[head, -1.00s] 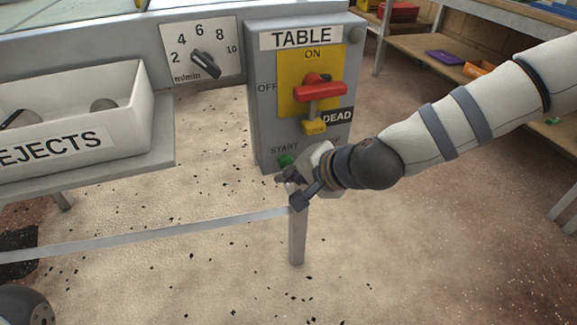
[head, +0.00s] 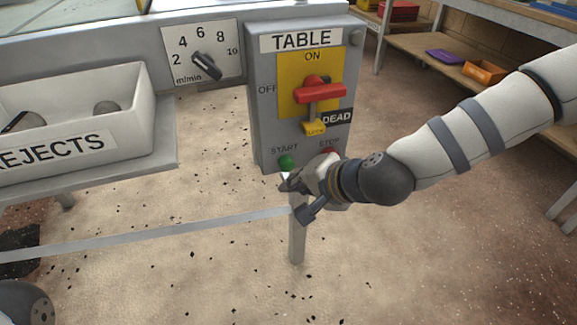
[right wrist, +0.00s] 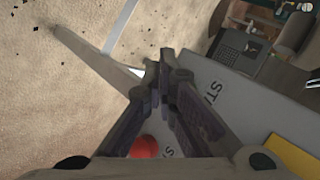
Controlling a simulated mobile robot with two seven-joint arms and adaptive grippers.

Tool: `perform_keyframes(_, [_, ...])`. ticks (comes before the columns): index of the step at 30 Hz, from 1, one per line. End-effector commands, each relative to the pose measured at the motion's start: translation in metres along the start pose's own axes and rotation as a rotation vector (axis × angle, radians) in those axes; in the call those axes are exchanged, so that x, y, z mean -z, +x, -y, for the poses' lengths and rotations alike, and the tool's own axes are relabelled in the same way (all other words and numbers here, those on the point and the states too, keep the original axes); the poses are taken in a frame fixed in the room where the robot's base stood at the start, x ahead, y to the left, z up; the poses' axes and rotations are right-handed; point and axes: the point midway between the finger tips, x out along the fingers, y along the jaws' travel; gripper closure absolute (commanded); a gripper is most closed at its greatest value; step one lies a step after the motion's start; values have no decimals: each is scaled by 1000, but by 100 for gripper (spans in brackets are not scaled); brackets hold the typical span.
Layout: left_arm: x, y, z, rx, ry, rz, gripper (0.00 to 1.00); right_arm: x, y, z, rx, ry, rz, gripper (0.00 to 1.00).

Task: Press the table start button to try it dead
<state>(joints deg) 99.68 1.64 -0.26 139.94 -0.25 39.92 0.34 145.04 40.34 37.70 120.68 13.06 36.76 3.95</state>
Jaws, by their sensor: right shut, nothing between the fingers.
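The grey TABLE control box (head: 262,118) stands at the centre of the head view. Its green START button (head: 286,162) shows at the lower left of the box's face. My right gripper (head: 288,184) is shut and empty, just below the button, with a visible gap between them. The red STOP button (head: 329,153) is mostly hidden behind my right gripper; it shows in the right wrist view (right wrist: 145,146). There the shut fingers (right wrist: 165,78) lie in front of the box face, and the green button is hidden. My left gripper is out of view.
A red switch handle (head: 320,93) sits on a yellow plate, with a yellow lock (head: 314,128) below and a black DEAD label (head: 338,116) beside it. The REJECTS tray (head: 130,120) and a speed dial (head: 206,66) are to the left. A grey rail (head: 150,238) crosses below.

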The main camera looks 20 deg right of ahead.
Motion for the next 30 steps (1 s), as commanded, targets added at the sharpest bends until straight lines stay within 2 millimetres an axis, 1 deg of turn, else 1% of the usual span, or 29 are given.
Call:
perform_keyframes(3, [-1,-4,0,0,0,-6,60,-6,-10,-5,1,1,0,100])
perform_keyframes(12, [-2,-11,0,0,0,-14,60,-20,-29,-19,1,1,0,100])
perform_keyframes(30, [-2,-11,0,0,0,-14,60,-22,-31,-21,1,0,0,100])
